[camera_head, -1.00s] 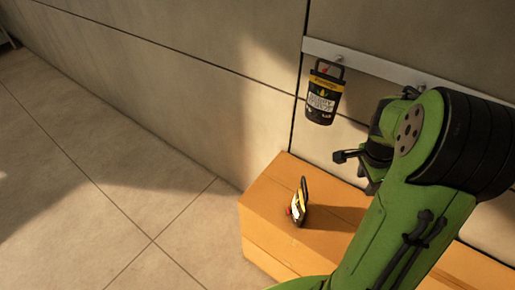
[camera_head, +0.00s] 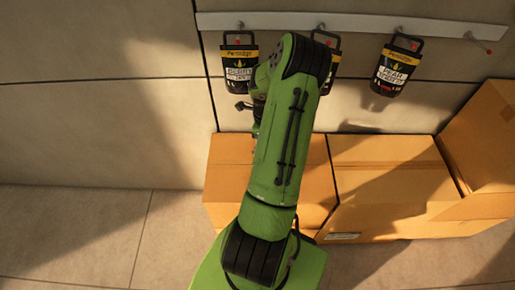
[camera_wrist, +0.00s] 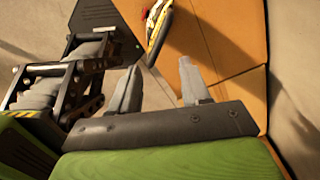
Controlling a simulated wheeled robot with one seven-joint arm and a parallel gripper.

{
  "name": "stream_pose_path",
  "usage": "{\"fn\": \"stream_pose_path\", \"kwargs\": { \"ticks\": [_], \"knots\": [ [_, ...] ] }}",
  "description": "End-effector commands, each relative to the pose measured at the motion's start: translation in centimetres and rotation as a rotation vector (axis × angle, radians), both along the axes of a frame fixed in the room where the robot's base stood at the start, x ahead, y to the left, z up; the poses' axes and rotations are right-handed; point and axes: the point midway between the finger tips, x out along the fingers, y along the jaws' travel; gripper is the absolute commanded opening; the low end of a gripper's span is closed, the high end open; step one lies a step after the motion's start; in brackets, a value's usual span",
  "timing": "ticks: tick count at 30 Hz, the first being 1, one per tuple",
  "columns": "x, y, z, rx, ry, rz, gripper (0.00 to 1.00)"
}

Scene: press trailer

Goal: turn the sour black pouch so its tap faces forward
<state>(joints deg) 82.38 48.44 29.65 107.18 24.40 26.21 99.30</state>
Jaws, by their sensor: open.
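I cannot read "sour" on any pouch. In the wrist view, a slim black pouch with a yellow band (camera_wrist: 158,28) and red at its upper left is seen nearly edge-on against the cardboard box (camera_wrist: 222,40). My gripper (camera_wrist: 158,85) is open, its two grey fingers apart and nothing between them. The pouch is beyond the fingertips, apart from them. The box (camera_head: 228,165) shows there below the wall rail.
Black pouches hang from a wall rail (camera_head: 380,28): one at the left (camera_head: 239,66), one at the right (camera_head: 396,65), one partly behind my arm. More cardboard boxes (camera_head: 385,165) stand to the right. Floor (camera_head: 95,225) at the left is clear.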

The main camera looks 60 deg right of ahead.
Motion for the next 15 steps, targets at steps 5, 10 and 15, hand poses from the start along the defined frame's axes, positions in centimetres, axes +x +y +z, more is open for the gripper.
{"fn": "stream_pose_path", "kwargs": {
  "ticks": [5, 10, 15],
  "knots": [
    [0.1, 0.1, 0.4, 0.005, -0.003, -0.404, 0.47],
    [0.1, 0.2, -2.5, 0.008, 0.001, -0.583, 0.47],
    [0.1, 0.1, -7.1, 0.005, 0.001, -0.581, 0.47]
  ]
}}
